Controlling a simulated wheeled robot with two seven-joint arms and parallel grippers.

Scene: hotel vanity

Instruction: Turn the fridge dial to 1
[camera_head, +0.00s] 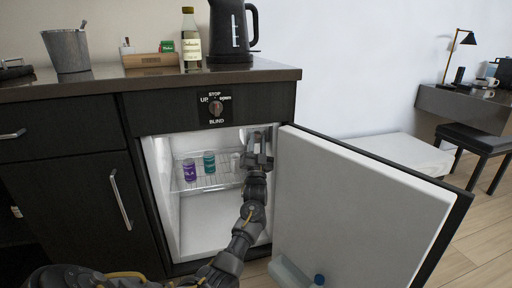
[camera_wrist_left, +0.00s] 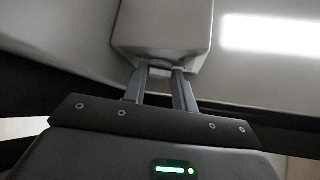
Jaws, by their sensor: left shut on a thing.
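The open fridge (camera_head: 215,225) under the counter has a pale box-shaped housing (camera_wrist_left: 165,28), seen in the left wrist view, on its inner wall. My left gripper (camera_head: 258,140) reaches into the upper right of the fridge. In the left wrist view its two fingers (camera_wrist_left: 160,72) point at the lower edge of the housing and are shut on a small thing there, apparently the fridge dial. The fingers and housing hide most of the dial, so its numbers and setting cannot be read. My right gripper is not in view.
The fridge door (camera_head: 355,210) stands open to the right of my arm. A wire shelf (camera_head: 215,182) holds a purple can (camera_head: 189,170) and a teal can (camera_head: 209,162).

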